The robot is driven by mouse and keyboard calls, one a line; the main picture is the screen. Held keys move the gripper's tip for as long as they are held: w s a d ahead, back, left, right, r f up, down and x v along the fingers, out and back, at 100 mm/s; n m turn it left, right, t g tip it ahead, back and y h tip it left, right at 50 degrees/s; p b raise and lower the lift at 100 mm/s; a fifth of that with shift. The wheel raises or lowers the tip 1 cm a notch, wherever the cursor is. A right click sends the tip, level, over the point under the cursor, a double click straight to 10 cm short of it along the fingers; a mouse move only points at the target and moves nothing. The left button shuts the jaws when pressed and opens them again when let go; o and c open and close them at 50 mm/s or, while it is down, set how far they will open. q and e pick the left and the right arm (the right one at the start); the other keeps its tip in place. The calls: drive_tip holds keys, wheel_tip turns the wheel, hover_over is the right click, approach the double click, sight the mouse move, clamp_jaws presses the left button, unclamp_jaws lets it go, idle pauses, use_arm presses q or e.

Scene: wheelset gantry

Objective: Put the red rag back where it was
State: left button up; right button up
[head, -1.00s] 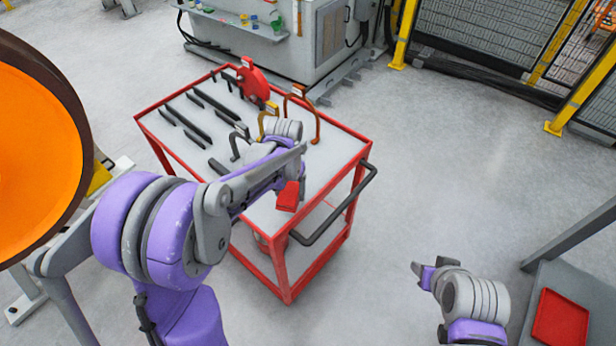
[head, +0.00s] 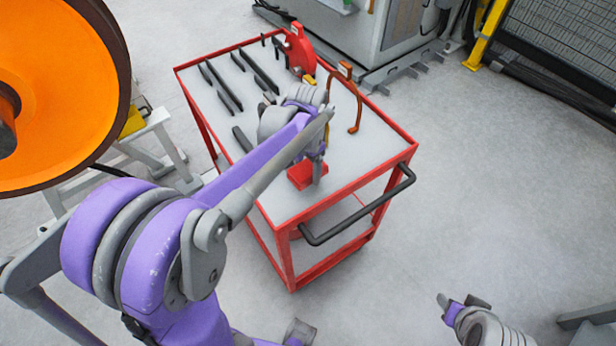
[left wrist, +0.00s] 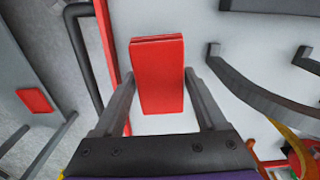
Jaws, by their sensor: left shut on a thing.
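The red rag (head: 300,176) is a small folded red block over the near end of the cart's (head: 391,158) pale top, by the black handle. My left gripper (head: 308,168) is shut on it and points down. In the left wrist view the rag (left wrist: 158,75) sits between the two grey fingers, with the pale cart top behind it. I cannot tell whether it touches the top. My right gripper (head: 461,300) is low at the right, away from the cart, empty, its fingers apart.
Black bar tools (head: 219,87), a red round-bodied tool (head: 299,49) and an orange hooked tool (head: 357,100) occupy the cart's far part. The black handle (head: 360,208) juts from its near end. A large orange wheel (head: 55,90) stands at left. Floor right of the cart is clear.

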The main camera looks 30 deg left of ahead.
sight(308, 177)
use_arm(q)
drive_tip(key=shift+f, duration=2)
drive_tip(key=shift+f, duration=0.15)
drive_tip(key=o, duration=1.2)
drive_tip(key=shift+o, duration=0.2)
